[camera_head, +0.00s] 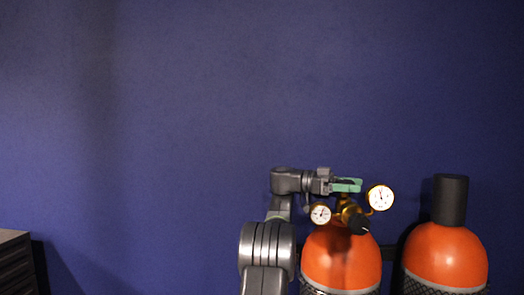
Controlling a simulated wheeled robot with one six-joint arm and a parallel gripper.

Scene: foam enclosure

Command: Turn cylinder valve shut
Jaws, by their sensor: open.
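An orange gas cylinder (340,262) stands at the lower right of the head view. A brass regulator (349,209) with two round white gauges, a smaller left gauge (320,214) and a larger right gauge (380,197), sits on its top. A black knob (359,224) faces me at the front of the brass fitting. My gripper (352,184), with green fingers, is open just above the brass fitting, left of the larger gauge. The valve handle cannot be made out; my gripper may be hiding it. Whether the fingers touch anything cannot be told.
A second orange cylinder (445,256) with a tall black cap (450,200) stands close on the right. A dark slatted cabinet (14,262) is at the lower left edge. A plain blue wall (180,120) fills the background; the space above and left of my arm looks clear.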

